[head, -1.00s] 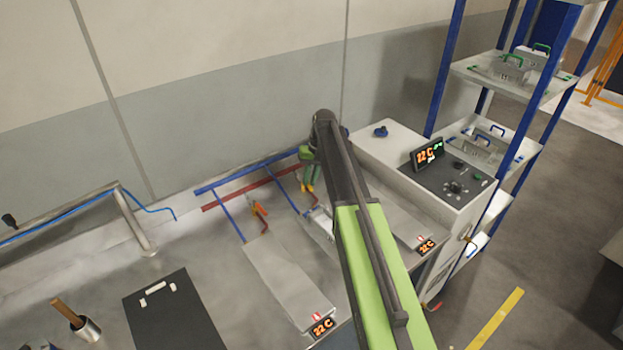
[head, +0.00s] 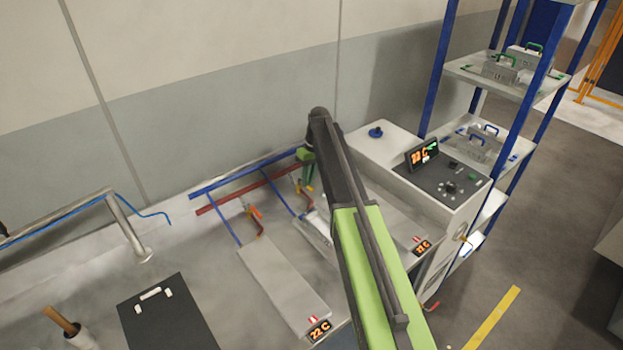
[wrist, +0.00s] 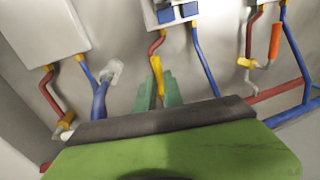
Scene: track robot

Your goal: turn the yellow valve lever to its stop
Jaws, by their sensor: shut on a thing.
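The yellow valve lever (wrist: 157,75) shows in the wrist view, upright between my two green fingers, on a red pipe that comes down from a white unit. My gripper (wrist: 159,92) is shut on the lever. In the head view my gripper (head: 308,184) is at the back of the bench by the pipes, with a small yellow part of the lever (head: 311,189) showing at the fingertips. My arm hides part of this spot. Whether the lever is at its stop cannot be told.
An orange-handled valve (head: 255,212) is left of my gripper in the head view. Blue and red pipes (head: 240,190) run along the wall. A white control cabinet (head: 390,150) stands to the right, beside a blue-posted shelf (head: 440,80). In the wrist view, an orange handle (wrist: 275,42) is at right.

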